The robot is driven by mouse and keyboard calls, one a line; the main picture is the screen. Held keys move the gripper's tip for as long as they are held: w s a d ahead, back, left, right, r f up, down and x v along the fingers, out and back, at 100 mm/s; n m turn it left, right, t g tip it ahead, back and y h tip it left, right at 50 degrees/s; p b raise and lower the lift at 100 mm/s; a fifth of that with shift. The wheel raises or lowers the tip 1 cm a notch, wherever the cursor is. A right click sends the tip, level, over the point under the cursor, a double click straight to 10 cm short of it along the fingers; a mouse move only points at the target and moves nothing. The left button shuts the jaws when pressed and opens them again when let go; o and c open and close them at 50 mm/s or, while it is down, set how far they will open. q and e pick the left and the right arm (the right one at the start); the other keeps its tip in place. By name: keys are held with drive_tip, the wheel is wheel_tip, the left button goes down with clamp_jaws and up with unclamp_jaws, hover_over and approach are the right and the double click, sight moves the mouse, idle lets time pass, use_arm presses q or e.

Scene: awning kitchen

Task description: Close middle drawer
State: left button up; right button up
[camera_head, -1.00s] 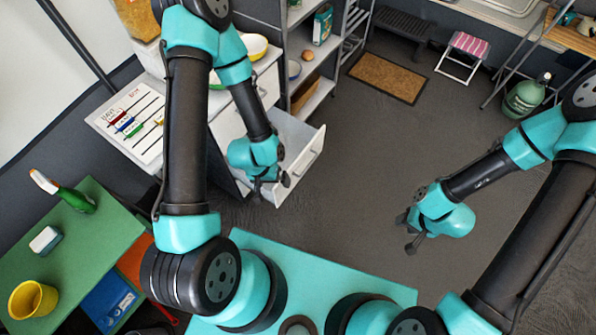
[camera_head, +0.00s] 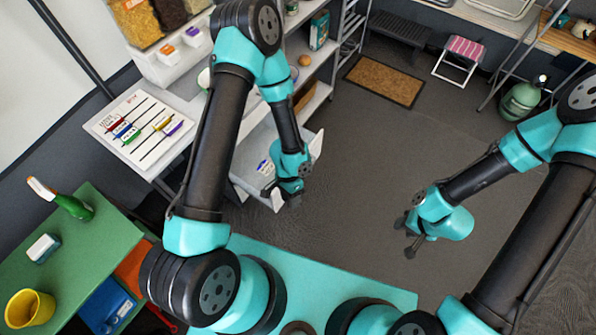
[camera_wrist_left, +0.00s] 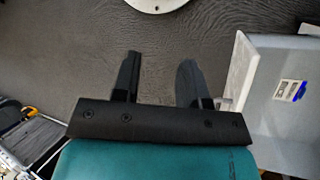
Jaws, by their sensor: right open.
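A pale drawer (camera_head: 250,172) stands pulled out of the white cabinet under the counter. Its inside holds a small item with a blue-and-white label (camera_wrist_left: 290,90). My left arm hides much of the drawer and its front, and I cannot tell which level it is. My left gripper (camera_head: 285,197) is low, at the outer front side of the drawer. In the left wrist view my left gripper (camera_wrist_left: 158,75) is open and empty, with the drawer (camera_wrist_left: 265,135) just right of its fingers; contact is not clear. My right gripper (camera_head: 408,238) is open and empty above the floor, away from the cabinet.
The counter carries a striped chart (camera_head: 140,128) and food bins (camera_head: 175,68). An open shelf unit (camera_head: 318,98) stands beyond the drawer. A green table (camera_head: 75,245) is at the left. The grey floor (camera_head: 355,165) right of the drawer is clear.

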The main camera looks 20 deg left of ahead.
use_arm(q)
drive_tip(key=w+f+m+y, duration=0.1)
drive_tip(key=m+y, duration=0.1)
drive_tip(key=w+d+f+m+y, duration=0.1)
drive_tip(key=w+m+y, duration=0.1)
drive_tip(key=m, duration=0.1)
drive_tip(key=w+d+f+m+y, duration=0.1)
drive_tip(key=m+y, duration=0.1)
drive_tip(key=shift+w+f+m+y, duration=0.15)
drive_tip(key=shift+f+m+y, duration=0.15)
drive_tip(key=shift+m+y, duration=0.1)
drive_tip(key=c, duration=0.6)
drive_tip(key=w+m+t+y, duration=0.1)
drive_tip(key=w+d+m+t+y, duration=0.1)
drive_tip(key=w, duration=0.1)
drive_tip(key=w+d+f+m+t+y, duration=0.1)
drive_tip(key=shift+w+m, duration=0.25)
drive_tip(key=shift+m, duration=0.05)
clamp_jaws()
drive_tip(key=w+d+m+t+y, duration=0.1)
drive_tip(key=w+d+m+t, duration=0.1)
drive_tip(key=w+d+t, duration=0.1)
drive_tip(key=shift+w+d+r+m+t, duration=0.15)
drive_tip(key=shift+w+d+m+t, duration=0.25)
drive_tip(key=shift+w+t, duration=0.45)
drive_tip(key=shift+w, duration=0.15)
